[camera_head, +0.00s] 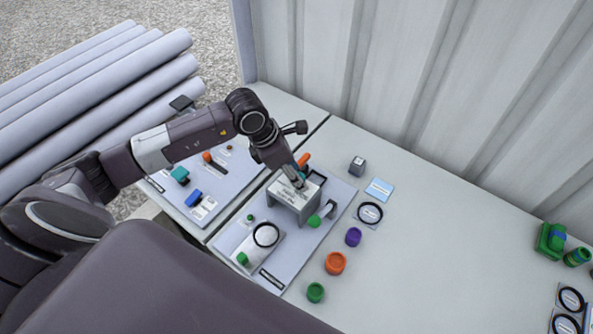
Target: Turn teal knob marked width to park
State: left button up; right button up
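A teal knob (180,174) sits on the left grey panel (233,173), partly below my arm in the picture. Its label is too small to read. My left gripper (298,181) is at the grey raised box (291,199) on the neighbouring panel, to the right of the teal knob and well apart from it. The fingers are small and partly hidden by the wrist, so I cannot tell whether they are open or touch the box. My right gripper is not in view.
A blue block-like control (193,198) and an orange knob (207,157) are near the teal knob. Orange (335,263), purple (353,237) and green (315,292) round pieces stand on the table. A corrugated wall (430,80) bounds the back. The table's right middle is clear.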

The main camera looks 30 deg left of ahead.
pick_arm(q)
jog(key=shift+f, duration=0.15)
jog(key=c, duration=1.2)
jog(key=shift+o, duration=0.2)
jog(key=shift+w+f+m+b, duration=0.15)
jog(key=shift+m+b, duration=0.15)
jog(key=shift+b, duration=0.45)
jog(key=m+g+b, duration=0.1)
jog(key=m+b, duration=0.2)
jog(key=b, duration=0.1)
jog(key=m+g+h+b, duration=0.1)
jog(key=m+b, duration=0.2)
jog(key=b, duration=0.1)
jog(key=shift+w, duration=0.2)
jog(key=shift+r+m+g+h+b, duration=0.15)
jog(key=shift+m+g+b, duration=0.2)
jog(key=shift+m+b, duration=0.5)
jog(key=shift+r+m+g+h+b, duration=0.15)
jog(key=shift+m+g+b, duration=0.2)
jog(key=shift+m+b, duration=0.45)
jog(key=shift+f, duration=0.1)
